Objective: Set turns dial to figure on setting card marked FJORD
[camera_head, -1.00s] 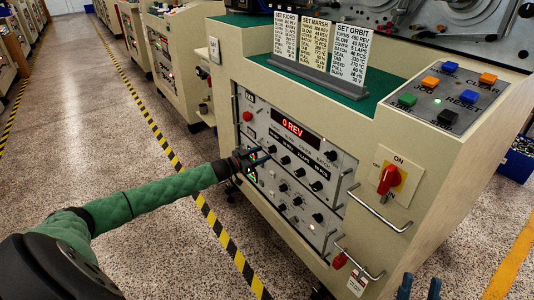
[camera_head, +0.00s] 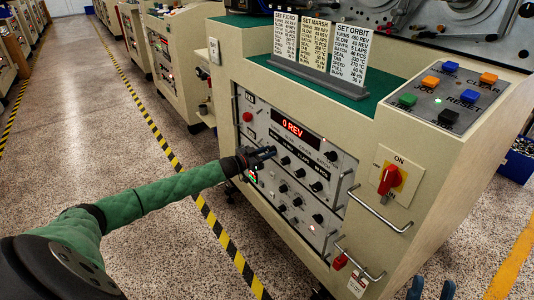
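Three setting cards stand in a grey holder on the green top. The left card (camera_head: 285,37) reads like "SET FJORD"; its lines are too small to read surely. The middle card (camera_head: 314,45) reads "SET MARSH" and the right card (camera_head: 351,52) "SET ORBIT". The red display (camera_head: 294,130) on the front panel shows 0 REV. Several black dials sit below it, including one (camera_head: 285,161) just right of my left gripper. My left gripper (camera_head: 270,152) is at the panel, its fingers near the dials; contact is unclear. My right gripper (camera_head: 431,290) shows only its tips at the bottom edge, apart.
A red rotary switch (camera_head: 389,180) on a yellow plate is on the cabinet's right part. Metal handles (camera_head: 380,208) stick out from the panel's right side. Coloured push buttons (camera_head: 451,67) are on the sloped top. The floor at left is clear.

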